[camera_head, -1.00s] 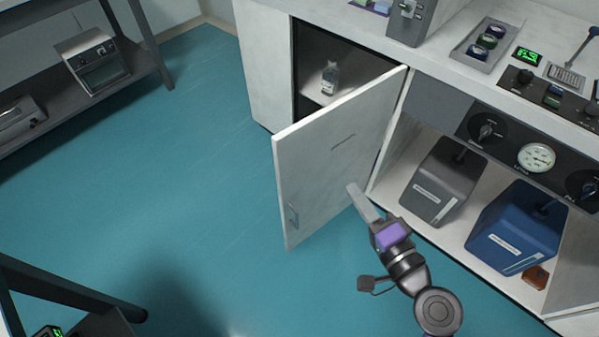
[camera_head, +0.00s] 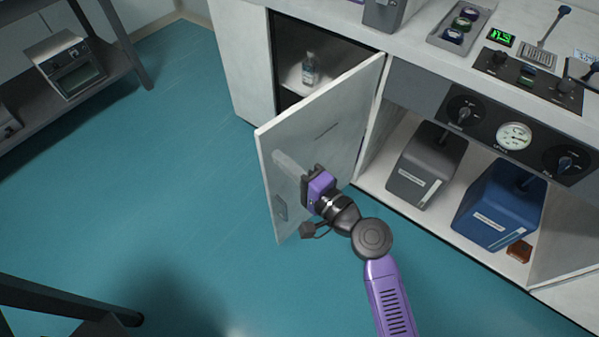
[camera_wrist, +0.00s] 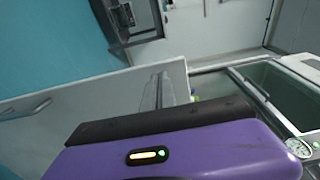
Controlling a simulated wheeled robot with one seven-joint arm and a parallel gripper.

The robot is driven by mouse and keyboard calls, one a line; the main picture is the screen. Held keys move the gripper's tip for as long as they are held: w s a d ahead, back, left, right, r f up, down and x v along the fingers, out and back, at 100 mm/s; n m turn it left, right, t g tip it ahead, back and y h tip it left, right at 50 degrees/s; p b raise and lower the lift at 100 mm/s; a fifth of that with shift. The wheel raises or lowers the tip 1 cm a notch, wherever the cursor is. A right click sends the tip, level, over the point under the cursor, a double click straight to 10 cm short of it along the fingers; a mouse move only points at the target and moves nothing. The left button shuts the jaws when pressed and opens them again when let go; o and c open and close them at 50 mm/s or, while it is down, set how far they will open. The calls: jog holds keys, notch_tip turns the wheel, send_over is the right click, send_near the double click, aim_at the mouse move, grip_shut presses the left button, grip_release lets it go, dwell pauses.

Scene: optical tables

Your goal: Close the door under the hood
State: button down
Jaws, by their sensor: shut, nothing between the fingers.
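The white cabinet door (camera_head: 335,125) under the hood stands partly open, hinged at its right edge and swung out over the floor. Its outer face and handle (camera_head: 280,208) face my arm. In the wrist view the door (camera_wrist: 95,95) is a pale panel with its handle (camera_wrist: 28,112) at the left. My gripper (camera_head: 278,158) is shut and empty, its fingers in front of the outer face near the free edge. I cannot tell whether they touch it. The open cabinet (camera_head: 290,75) holds a small clear bottle (camera_head: 309,70).
Right of the door, an open bay holds a grey container (camera_head: 425,165) and a blue container (camera_head: 500,205). A dial panel (camera_head: 515,135) is above them. The teal floor (camera_head: 180,180) left of the door is clear. A dark shelf (camera_head: 80,90) stands at far left.

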jog(key=shift+x, duration=1.35)
